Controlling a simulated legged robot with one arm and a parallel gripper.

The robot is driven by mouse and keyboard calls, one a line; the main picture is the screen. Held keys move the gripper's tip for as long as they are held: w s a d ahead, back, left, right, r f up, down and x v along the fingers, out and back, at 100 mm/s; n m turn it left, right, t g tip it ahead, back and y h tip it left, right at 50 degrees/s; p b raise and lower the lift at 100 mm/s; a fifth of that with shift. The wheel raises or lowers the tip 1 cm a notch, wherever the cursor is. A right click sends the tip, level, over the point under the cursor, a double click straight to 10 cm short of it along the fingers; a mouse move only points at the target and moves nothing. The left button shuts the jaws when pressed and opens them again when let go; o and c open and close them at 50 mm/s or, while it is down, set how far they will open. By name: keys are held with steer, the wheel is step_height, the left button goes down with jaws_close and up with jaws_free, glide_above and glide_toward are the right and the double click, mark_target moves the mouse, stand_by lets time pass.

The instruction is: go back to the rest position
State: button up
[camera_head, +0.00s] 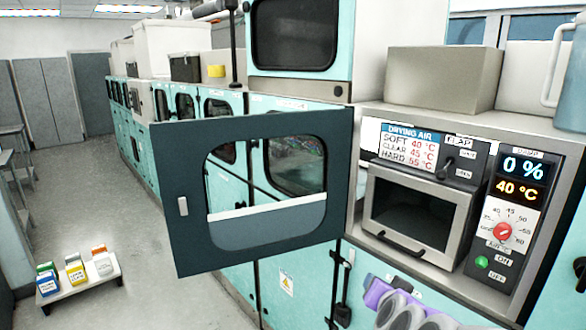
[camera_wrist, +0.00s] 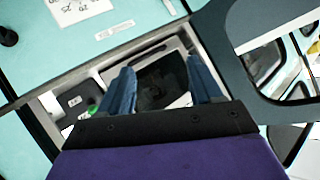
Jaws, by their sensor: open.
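My gripper (camera_wrist: 160,75) shows in the wrist view with its two blue fingers spread apart and nothing held between them. Beyond the fingers is a small grey-framed compartment with a dark front (camera_wrist: 163,88). Part of my purple and grey arm (camera_head: 392,302) shows at the bottom of the head view, in front of the teal machine; the fingers cannot be made out there. The compartment (camera_head: 412,215) also shows in the head view, with a black handle along its lower edge.
A dark door with a window (camera_head: 335,165) stands swung open left of the compartment. A control panel (camera_head: 512,220) with a red dial (camera_head: 502,232) and green button (camera_head: 481,262) is at right. A low white stand with small boxes (camera_head: 85,285) is on the floor.

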steer(key=s+a+f+n+g+y, duration=0.25)
steer(key=s+a+g, duration=0.2)
steer(key=s, duration=0.25)
steer(key=s+a+f+n+g+y, duration=0.25)
steer(key=s+a+f, duration=0.2)
steer(key=s, duration=0.35)
steer(key=s+d+n+g+h, duration=0.1)
steer(key=s+g, duration=0.2)
steer(key=s, duration=0.6)
steer(key=s+d+f+n+g+h, duration=0.1)
steer(key=s+g, duration=0.3)
steer(key=s, duration=0.5)
steer(key=shift+s+d+f+h, duration=0.2)
steer(key=shift+d+h, duration=0.3)
steer(key=shift+d, duration=0.3)
stand_by(3.9)
